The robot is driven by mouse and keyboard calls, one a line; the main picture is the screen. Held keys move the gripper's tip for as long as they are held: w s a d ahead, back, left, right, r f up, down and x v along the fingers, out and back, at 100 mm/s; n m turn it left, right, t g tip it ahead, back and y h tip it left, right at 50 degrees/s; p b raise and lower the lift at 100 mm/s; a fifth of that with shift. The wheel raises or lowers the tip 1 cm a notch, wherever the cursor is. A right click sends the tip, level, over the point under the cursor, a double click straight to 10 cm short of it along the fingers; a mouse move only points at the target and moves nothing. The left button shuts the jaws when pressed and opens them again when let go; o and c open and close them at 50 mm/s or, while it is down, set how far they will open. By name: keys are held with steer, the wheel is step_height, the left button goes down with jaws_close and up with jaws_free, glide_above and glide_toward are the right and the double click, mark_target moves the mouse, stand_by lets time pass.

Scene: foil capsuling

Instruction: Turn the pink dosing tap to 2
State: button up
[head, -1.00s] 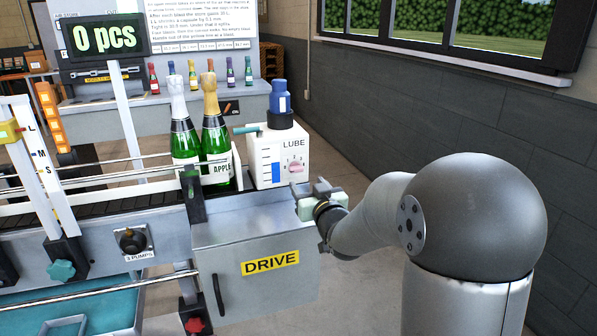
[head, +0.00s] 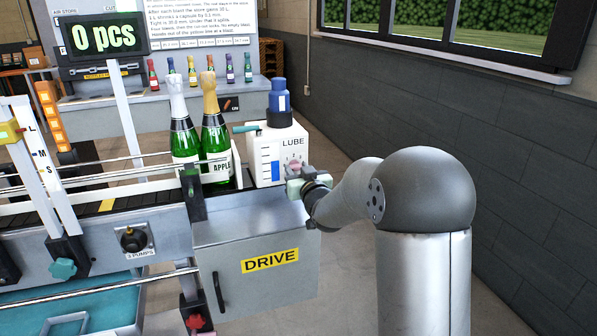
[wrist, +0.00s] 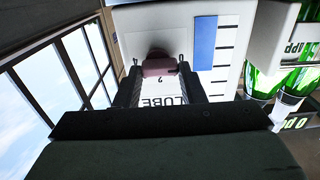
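The pink dosing tap (wrist: 158,66) sits on the face of the white LUBE box (head: 265,158). In the head view it is mostly hidden behind my gripper (head: 294,172). In the wrist view the two fingers of my gripper (wrist: 158,70) stand on either side of the tap, with a narrow gap seeming to show at each side. My gripper is open around the tap and not clearly touching it. A small 2 is printed beside the tap. Which way the tap points is hard to tell.
Two green bottles (head: 215,140) with gold and white tops stand left of the box on the conveyor. A blue cap (head: 280,97) sits on top of the box. The grey DRIVE cabinet (head: 258,285) is below. Open floor lies to the right.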

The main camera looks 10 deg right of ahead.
steer(key=shift+f+m+b, duration=0.1)
steer(key=shift+m+b, duration=0.3)
steer(key=m+b, duration=0.2)
steer(key=shift+d+m, duration=0.15)
steer(key=shift+m, duration=0.25)
steer(key=m+b, duration=0.1)
steer(key=m, duration=0.3)
steer(key=shift+m, duration=0.3)
steer(key=m, duration=0.5)
steer(key=shift+d, duration=0.1)
steer(key=m, duration=0.4)
steer(key=shift+m, duration=0.4)
steer(key=o, duration=1)
